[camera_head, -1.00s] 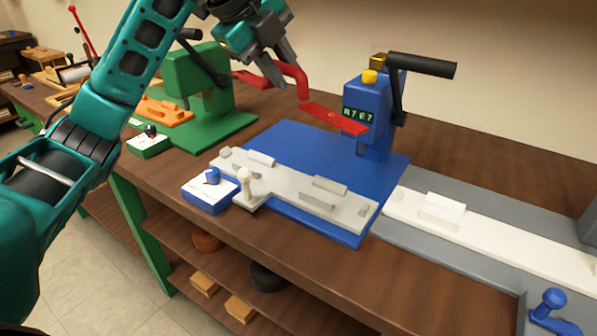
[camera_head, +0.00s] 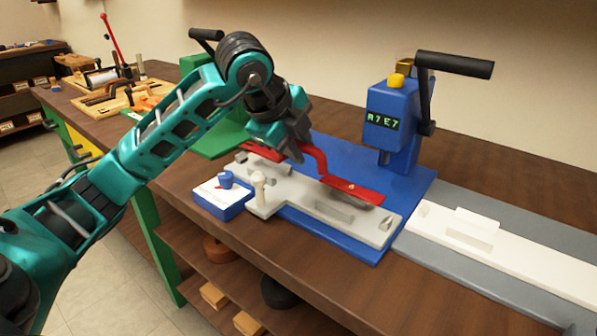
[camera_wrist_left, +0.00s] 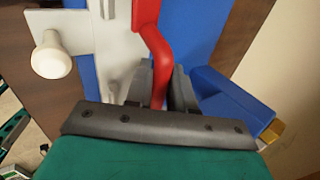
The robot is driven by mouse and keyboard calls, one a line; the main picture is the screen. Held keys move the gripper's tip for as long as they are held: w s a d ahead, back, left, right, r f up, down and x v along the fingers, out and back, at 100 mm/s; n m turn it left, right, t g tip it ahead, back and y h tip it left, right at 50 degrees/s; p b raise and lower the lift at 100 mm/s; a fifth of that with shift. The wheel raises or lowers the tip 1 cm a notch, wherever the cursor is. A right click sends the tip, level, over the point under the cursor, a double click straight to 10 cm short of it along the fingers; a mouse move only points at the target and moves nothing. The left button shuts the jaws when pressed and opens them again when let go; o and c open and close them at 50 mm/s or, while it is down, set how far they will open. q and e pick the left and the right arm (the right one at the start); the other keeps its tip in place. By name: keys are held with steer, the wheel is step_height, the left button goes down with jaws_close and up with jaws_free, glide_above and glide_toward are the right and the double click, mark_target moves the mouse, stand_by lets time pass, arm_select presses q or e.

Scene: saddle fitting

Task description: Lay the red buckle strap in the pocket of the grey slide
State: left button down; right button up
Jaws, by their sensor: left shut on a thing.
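The red buckle strap (camera_head: 351,188) is long and flat with a raised bend in its middle. My left gripper (camera_head: 302,155) is shut on the strap at this bend. The strap hangs just above the grey slide (camera_head: 378,231), roughly along its length; I cannot tell whether it touches. The slide lies on the blue base plate and has raised blocks and a pale knob (camera_head: 259,183). In the left wrist view the strap (camera_wrist_left: 150,45) runs up from between the fingers (camera_wrist_left: 160,90), beside the slide (camera_wrist_left: 115,55). My right gripper is not in view.
A blue press (camera_head: 392,125) with a black lever stands behind the slide. A small blue box (camera_head: 222,203) sits at the slide's left front. A white bar (camera_head: 500,253) on a grey rail lies to the right. A green press stands behind my left arm.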

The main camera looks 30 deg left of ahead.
arm_select(q)
step_height(320, 180, down, 4)
steer(key=shift+f+b, duration=0.15)
steer(key=shift+b, duration=0.35)
steer(key=c, duration=1)
jaws_free()
steer(key=p+v, duration=0.2)
steer(key=v, duration=1)
